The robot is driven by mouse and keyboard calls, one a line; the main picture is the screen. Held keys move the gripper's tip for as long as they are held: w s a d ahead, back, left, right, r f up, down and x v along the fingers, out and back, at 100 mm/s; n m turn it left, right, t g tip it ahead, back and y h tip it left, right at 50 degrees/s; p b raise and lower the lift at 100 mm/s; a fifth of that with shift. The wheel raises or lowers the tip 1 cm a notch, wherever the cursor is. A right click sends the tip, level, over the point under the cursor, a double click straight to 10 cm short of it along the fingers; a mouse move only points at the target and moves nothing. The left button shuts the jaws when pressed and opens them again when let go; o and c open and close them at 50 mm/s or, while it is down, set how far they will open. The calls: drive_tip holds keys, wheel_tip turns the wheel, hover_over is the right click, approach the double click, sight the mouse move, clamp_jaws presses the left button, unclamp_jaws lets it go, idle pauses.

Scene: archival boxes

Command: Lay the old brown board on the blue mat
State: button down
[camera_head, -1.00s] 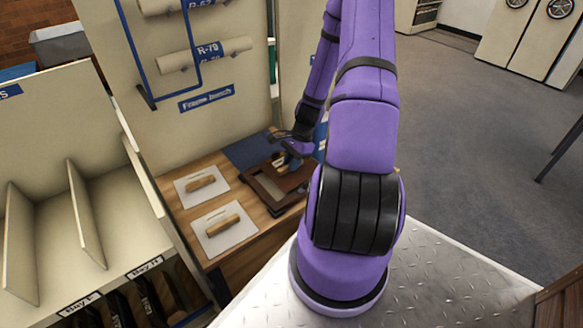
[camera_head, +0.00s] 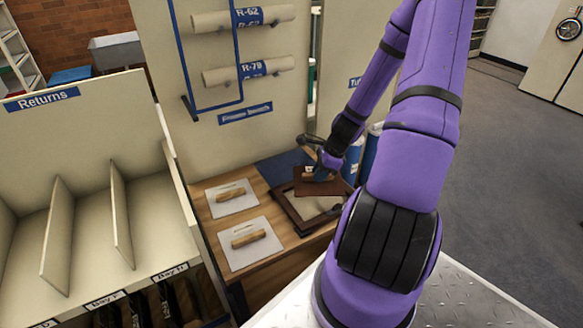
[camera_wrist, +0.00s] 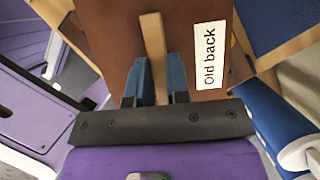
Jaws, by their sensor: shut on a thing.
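The old brown board (camera_head: 312,187) is a flat brown panel. In the wrist view the board (camera_wrist: 195,20) has a white "Old back" label and a pale wooden strip. My gripper (camera_wrist: 157,75) has its two blue fingers closed on that strip. In the head view my gripper (camera_head: 322,172) holds the board over the far part of a brown frame (camera_head: 283,213); the gap between them is hard to judge. The blue mat (camera_head: 277,166) lies behind the frame, partly hidden by the arm. It also shows in the wrist view (camera_wrist: 282,20), apart from the board.
Two pale sheets with wooden-handled pieces (camera_head: 232,198) (camera_head: 249,241) lie left of the frame on the wooden bench. A cream divided Returns rack (camera_head: 95,200) stands at the left. A panel with rolled tubes (camera_head: 245,73) rises behind the bench. Blue rolls (camera_head: 355,160) stand right of the mat.

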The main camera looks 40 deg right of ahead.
drive_tip(key=m, duration=0.2)
drive_tip(key=f+m+t+h, duration=0.1)
drive_tip(key=m, duration=0.1)
drive_tip(key=shift+a, duration=0.35)
drive_tip(key=shift+a+m+h, duration=0.1)
drive_tip(key=shift+m+h, duration=0.4)
drive_tip(key=shift+m, duration=0.4)
drive_tip(key=m+h, duration=0.1)
drive_tip(key=m, duration=0.2)
drive_tip(key=shift+s+t, duration=0.1)
drive_tip(key=shift+t, duration=0.2)
drive_tip(key=m, duration=0.1)
drive_tip(key=m+h, duration=0.1)
drive_tip(key=m, duration=0.1)
drive_tip(key=shift+s+r, duration=0.15)
drive_tip(key=shift+s, duration=0.05)
drive_tip(key=shift+w, duration=0.2)
hover_over(286, 164)
drive_tip(key=s, duration=0.2)
drive_tip(key=shift+a+f+m, duration=0.3)
drive_tip(key=shift+f, duration=2.95)
drive_tip(key=shift+w+f, duration=0.2)
drive_tip(key=shift+f, duration=0.05)
